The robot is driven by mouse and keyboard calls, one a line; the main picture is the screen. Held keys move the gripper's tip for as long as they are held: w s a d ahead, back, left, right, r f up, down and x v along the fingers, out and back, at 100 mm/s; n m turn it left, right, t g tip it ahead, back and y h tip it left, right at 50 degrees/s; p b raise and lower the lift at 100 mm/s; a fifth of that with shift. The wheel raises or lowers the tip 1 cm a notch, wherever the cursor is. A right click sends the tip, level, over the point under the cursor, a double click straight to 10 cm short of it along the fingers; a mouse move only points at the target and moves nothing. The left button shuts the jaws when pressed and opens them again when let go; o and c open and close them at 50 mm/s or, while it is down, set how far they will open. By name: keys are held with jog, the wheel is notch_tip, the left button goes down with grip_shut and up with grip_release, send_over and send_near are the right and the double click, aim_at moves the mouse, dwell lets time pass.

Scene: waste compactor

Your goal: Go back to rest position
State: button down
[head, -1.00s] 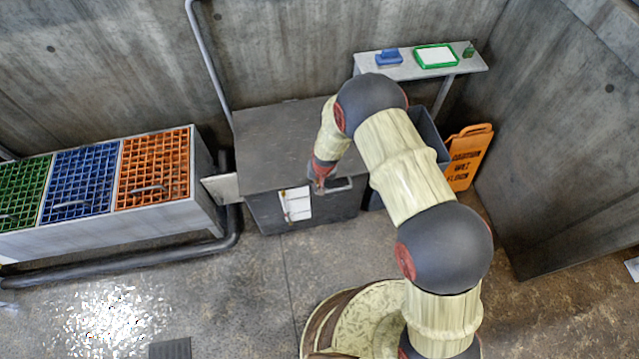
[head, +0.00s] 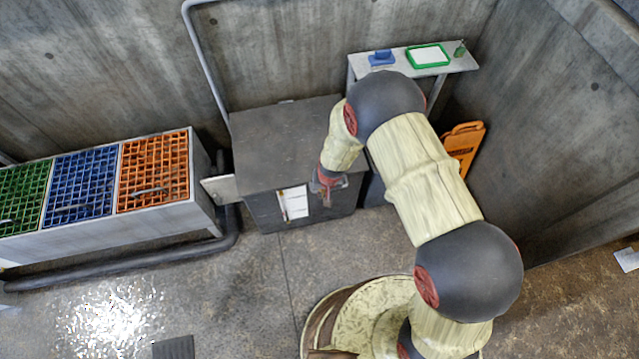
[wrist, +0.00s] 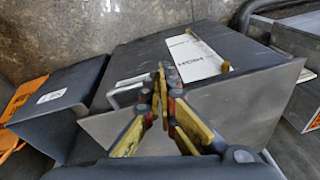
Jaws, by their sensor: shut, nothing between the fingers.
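My gripper (head: 326,194) hangs in front of the grey compactor box (head: 270,145), at the right part of its front face. In the wrist view my gripper (wrist: 163,80) shows its fingertips together with nothing between them. Behind the fingertips in that view is the box (wrist: 150,60) with a white label (wrist: 180,55) and a handle at the left. In the head view the label (head: 293,203) is left of my gripper. The box's handle is mostly hidden behind my gripper there. I cannot tell whether the fingers touch the box.
A bench with green, blue and orange grates (head: 153,172) stands at the left. A shelf (head: 400,62) holds a blue item and a green-rimmed tray (head: 428,56). An orange wet floor sign (head: 463,145) leans at the right. Floor (head: 250,270) in front is open.

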jog(key=shift+s+d+r, duration=0.2)
jog(key=shift+s+d, duration=0.05)
jog(key=shift+s, duration=0.35)
jog(key=shift+s+d+r, duration=0.2)
jog(key=shift+s, duration=0.4)
jog(key=s+d+r+g, duration=0.2)
jog(key=s+r+g, duration=0.15)
jog(key=s, duration=0.55)
jog(key=s+d+r+t, duration=0.2)
jog(key=d+r, duration=0.3)
jog(key=r, duration=1)
jog(key=s+d+r+t, duration=0.3)
jog(key=d+r, duration=0.3)
jog(key=r, duration=1)
jog(key=s+d+r+t+h, duration=0.1)
jog(key=s+d+r, duration=0.3)
jog(key=r, duration=1.2)
jog(key=shift+s+d+m+t, duration=0.35)
jog(key=shift+d+t, duration=0.3)
jog(key=shift+d, duration=0.6)
jog(key=shift+r, duration=0.1)
